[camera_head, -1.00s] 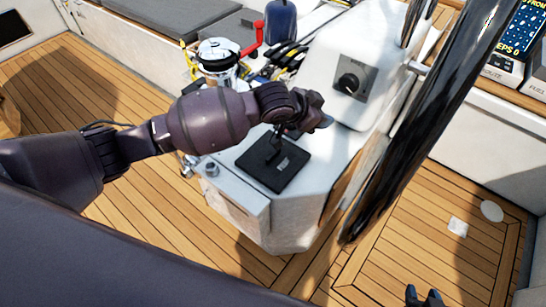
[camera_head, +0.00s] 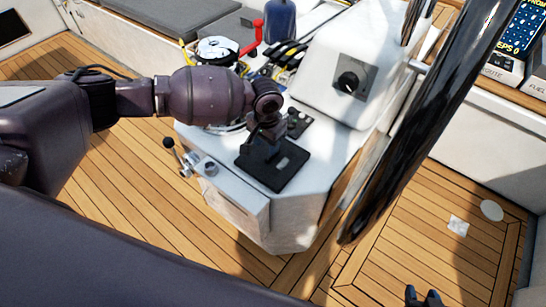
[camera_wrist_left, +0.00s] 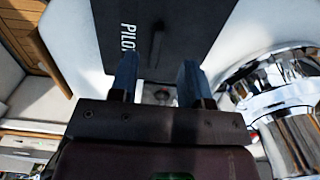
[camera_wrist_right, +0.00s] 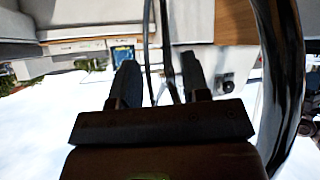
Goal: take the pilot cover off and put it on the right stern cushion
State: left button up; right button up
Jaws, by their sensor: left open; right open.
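The pilot cover (camera_head: 283,170) is a flat black square lying on the white console's top. In the left wrist view the cover (camera_wrist_left: 178,28) shows PILOT lettering and a thin raised grip in its middle. My left gripper (camera_head: 262,150) points down at the cover's left part in the head view. Its two fingers (camera_wrist_left: 157,75) are apart with nothing between them, and whether they touch the cover is unclear. My right gripper (camera_head: 424,298) is open and empty at the bottom edge. I cannot tell which cushion is the right stern one.
The white console (camera_head: 290,225) carries a winch (camera_head: 217,48), a red-handled lever (camera_head: 255,38) and a knob panel (camera_head: 350,82). The dark wheel rim (camera_head: 415,120) crosses on the right. A grey cushion (camera_head: 190,22) lies at the back left. The teak floor (camera_head: 130,190) is largely clear.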

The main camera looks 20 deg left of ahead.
aim_at(273, 157)
pick_arm(q)
jog(key=f, duration=0.3)
jog(key=f+b, duration=0.1)
jog(key=f, duration=0.2)
jog(key=shift+w+d+f, duration=0.15)
jog(key=shift+w+f, duration=0.05)
jog(key=shift+f, duration=0.2)
jog(key=shift+c, duration=0.4)
grip_shut()
